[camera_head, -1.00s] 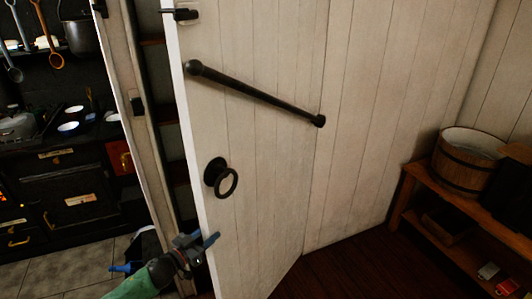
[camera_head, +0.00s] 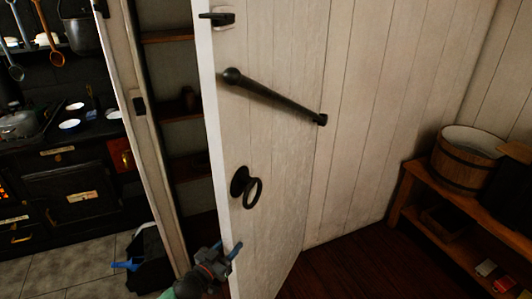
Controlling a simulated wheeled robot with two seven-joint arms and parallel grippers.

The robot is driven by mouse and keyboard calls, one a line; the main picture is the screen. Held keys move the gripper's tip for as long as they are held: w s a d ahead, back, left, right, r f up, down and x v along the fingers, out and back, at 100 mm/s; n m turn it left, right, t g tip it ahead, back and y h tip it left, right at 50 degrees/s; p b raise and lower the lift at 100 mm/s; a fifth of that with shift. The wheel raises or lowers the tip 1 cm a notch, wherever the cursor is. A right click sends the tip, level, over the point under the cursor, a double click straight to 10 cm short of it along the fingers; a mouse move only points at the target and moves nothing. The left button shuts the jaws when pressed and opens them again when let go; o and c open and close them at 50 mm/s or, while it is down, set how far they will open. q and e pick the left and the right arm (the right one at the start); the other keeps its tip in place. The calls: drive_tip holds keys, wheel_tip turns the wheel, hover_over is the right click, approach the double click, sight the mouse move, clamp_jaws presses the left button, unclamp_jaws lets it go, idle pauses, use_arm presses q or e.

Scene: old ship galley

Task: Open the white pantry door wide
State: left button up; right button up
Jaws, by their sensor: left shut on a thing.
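The white pantry door (camera_head: 275,150) stands partly open, with a gap along its left edge showing dark shelves (camera_head: 185,105). It carries a black latch (camera_head: 217,18) at the top, a slanting black bar (camera_head: 275,97) and a black ring handle (camera_head: 248,187). My left gripper (camera_head: 232,254) is at the door's free edge, low down and below the ring. It is shut on the door edge, one blue fingertip showing on the front face; the other finger is hard to make out. My right gripper is not in view.
A black stove (camera_head: 75,195) stands at the left beyond the door frame (camera_head: 150,150). A dark bin with blue parts (camera_head: 148,262) is on the floor by the frame. At the right, a wooden bench (camera_head: 430,205) bears a wooden tub (camera_head: 466,152). Dark floor (camera_head: 350,265) before the door is clear.

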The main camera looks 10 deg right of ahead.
use_arm(q)
drive_tip(key=shift+s+d, duration=0.65)
drive_tip(key=shift+d, duration=0.2)
drive_tip(key=shift+s+d+y, duration=0.2)
drive_tip(key=shift+d+y, duration=0.05)
drive_tip(key=shift+y, duration=0.05)
drive_tip(key=shift+n+t+y, duration=0.7)
drive_tip(key=shift+n+y, duration=0.1)
drive_tip(key=s+d, duration=0.1)
drive_tip(key=d, duration=0.1)
drive_tip(key=s+d, duration=0.2)
drive_tip(key=d, duration=0.1)
drive_tip(key=s+d+b, duration=0.1)
drive_tip(key=s+d, duration=0.1)
drive_tip(key=d, duration=0.1)
drive_tip(key=shift+s+d, duration=0.25)
drive_tip(key=shift+d, duration=0.25)
